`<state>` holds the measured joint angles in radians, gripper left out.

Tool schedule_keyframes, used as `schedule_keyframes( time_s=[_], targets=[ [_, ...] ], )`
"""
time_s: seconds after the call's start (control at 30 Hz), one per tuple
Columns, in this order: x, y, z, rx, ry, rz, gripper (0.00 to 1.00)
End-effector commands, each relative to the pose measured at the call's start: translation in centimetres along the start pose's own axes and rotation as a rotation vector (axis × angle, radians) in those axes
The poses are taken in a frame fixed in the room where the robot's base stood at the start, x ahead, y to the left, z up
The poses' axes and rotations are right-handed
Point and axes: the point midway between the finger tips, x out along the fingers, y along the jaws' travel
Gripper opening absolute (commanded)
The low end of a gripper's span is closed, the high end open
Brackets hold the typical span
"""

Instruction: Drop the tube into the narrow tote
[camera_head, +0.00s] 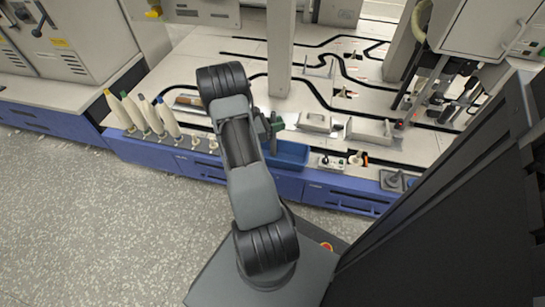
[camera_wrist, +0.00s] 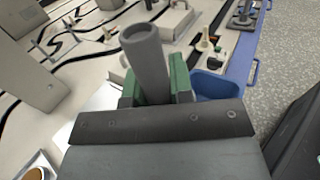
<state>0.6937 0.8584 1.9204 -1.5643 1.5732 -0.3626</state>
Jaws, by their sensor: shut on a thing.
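A grey hollow tube (camera_wrist: 146,52) stands up between the green fingers of my gripper (camera_wrist: 155,82), with its open end pointing away from the wrist. My gripper is shut on it. In the head view my gripper (camera_head: 269,125) is at the end of the arm, and the tube (camera_head: 273,143) shows as a small dark upright piece. The blue tote (camera_head: 292,153) sits at the bench front, just below and right of my gripper in that view. In the wrist view the tote (camera_wrist: 215,86) is partly hidden behind the right finger. The tube appears above the tote's level, outside it.
Several tall cone bobbins (camera_head: 145,115) stand left along the bench front. Grey trays (camera_head: 315,122) lie right of my gripper. A small device with an orange part (camera_head: 362,158) sits right of the tote. A pale column (camera_head: 280,50) rises behind my gripper.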

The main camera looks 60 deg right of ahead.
Motion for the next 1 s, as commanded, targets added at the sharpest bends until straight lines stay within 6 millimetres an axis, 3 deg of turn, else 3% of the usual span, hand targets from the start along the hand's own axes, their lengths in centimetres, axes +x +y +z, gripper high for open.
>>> schedule_keyframes(
  time_s=[0.1,0.13,0.43,0.77,1.0],
  targets=[
    [0.0,0.0,0.1,0.000,0.000,0.000,0.00],
    [0.0,0.0,0.1,0.000,0.000,0.000,0.22],
    [0.0,0.0,0.1,0.000,0.000,0.000,0.51],
    [-0.6,0.0,0.2,0.000,0.000,0.002,0.51],
    [-4.6,0.1,0.4,-0.001,0.000,0.006,0.51]
  ],
)
